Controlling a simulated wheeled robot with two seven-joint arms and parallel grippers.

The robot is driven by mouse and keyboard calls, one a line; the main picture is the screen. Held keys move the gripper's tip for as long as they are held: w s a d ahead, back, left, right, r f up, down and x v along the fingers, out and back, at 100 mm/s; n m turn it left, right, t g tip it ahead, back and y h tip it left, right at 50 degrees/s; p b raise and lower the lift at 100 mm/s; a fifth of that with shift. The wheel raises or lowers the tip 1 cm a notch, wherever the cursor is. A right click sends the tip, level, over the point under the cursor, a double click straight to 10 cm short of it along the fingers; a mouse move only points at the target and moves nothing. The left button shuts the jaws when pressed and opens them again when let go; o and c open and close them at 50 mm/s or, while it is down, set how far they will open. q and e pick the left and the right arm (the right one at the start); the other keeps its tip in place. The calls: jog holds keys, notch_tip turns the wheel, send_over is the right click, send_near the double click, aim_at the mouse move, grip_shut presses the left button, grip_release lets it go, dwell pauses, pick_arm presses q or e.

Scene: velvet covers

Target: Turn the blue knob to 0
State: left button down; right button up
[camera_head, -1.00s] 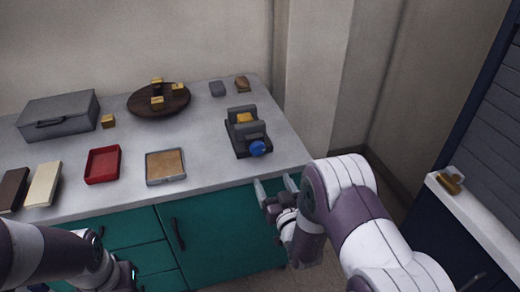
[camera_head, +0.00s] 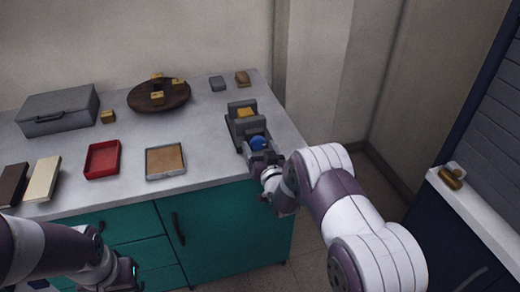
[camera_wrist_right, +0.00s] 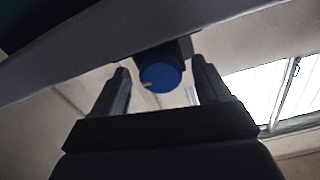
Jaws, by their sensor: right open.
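The blue knob (camera_head: 258,143) sits on the front of a dark grey device (camera_head: 236,124) near the counter's right front edge. My right gripper (camera_head: 262,156) is right at the knob in the head view and partly hides the device's front. In the right wrist view the knob (camera_wrist_right: 160,72) lies between the two fingers of my right gripper (camera_wrist_right: 162,80), which are open with gaps on both sides. A pale mark shows at the knob's lower left. I see no readable numbers. My left gripper (camera_head: 125,272) is low at the left, in front of the cabinet; its fingers are unclear.
On the counter (camera_head: 215,150) are a red tray (camera_head: 103,174), a cork-lined square tray (camera_head: 165,176), a grey case (camera_head: 57,122) and a round brown board (camera_head: 178,104) with yellow blocks. Green cabinet doors (camera_head: 225,215) lie below the edge.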

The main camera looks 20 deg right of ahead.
jog(key=c, duration=1)
jog(key=shift+c, duration=0.2)
jog(key=shift+n, duration=0.3)
jog(key=n+b, duration=0.1)
jog(key=n, duration=0.1)
jog(key=shift+f+n, duration=0.1)
jog(key=shift+n, duration=0.2)
jog(key=n+b, duration=0.2)
jog(key=n, duration=0.3)
jog(key=shift+d+n+b, duration=0.1)
jog(key=shift+n+b, duration=0.2)
jog(key=n+b, duration=0.2)
jog(key=n, duration=0.3)
jog(key=shift+d+n+b, duration=0.1)
jog(key=shift+n+b, duration=0.65)
jog(key=shift+n, duration=1.35)
jog(key=shift+r, duration=0.2)
